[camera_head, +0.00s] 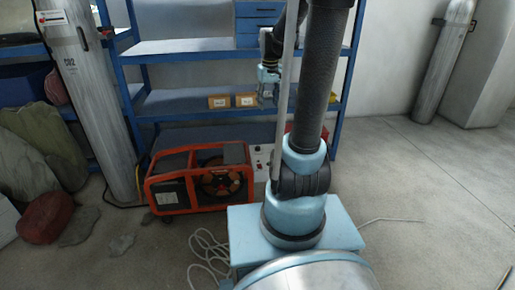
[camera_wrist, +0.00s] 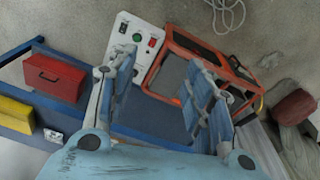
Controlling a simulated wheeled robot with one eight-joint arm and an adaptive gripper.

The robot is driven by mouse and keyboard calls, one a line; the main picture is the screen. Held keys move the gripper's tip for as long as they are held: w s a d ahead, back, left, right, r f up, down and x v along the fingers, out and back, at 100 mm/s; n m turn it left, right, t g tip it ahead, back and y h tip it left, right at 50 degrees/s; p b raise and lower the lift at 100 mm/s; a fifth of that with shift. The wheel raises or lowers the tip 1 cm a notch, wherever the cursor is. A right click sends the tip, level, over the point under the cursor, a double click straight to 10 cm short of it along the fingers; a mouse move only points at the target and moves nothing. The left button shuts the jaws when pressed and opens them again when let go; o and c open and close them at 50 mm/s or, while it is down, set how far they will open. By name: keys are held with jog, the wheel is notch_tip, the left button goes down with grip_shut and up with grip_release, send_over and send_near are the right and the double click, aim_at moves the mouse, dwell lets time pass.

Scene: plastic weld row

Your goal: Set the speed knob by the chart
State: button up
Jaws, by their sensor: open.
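A pale control box (camera_wrist: 143,35) lies ahead of my gripper in the wrist view, with a green and a red button and smaller dark parts on its face. Which part is the speed knob, and its setting, I cannot tell. The box also shows in the head view (camera_head: 262,158), low beside the orange-framed machine and partly behind my arm. My gripper (camera_wrist: 160,75) is open and empty, its fingers spread apart in front of the box, the left one overlapping its edge. In the head view my gripper (camera_head: 268,90) is at the shelf. I cannot make out a chart.
The orange-framed machine (camera_head: 168,192) stands on the floor beside the box. A red toolbox (camera_wrist: 55,76) shows at left in the wrist view. A CO2 cylinder (camera_head: 88,90) stands left; floor at right (camera_head: 430,200) is mostly clear.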

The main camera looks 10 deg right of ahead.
jog(key=w+f, duration=0.3)
jog(key=w, duration=0.6)
jog(key=n+g, duration=0.1)
jog(key=n, duration=0.2)
send_over(258, 147)
notch_tip(258, 147, down, 23)
jog(key=f, duration=1.6)
jog(key=shift+w+a, duration=0.1)
jog(key=shift+w, duration=0.15)
jog(key=shift+c, duration=0.2)
jog(key=c, duration=1)
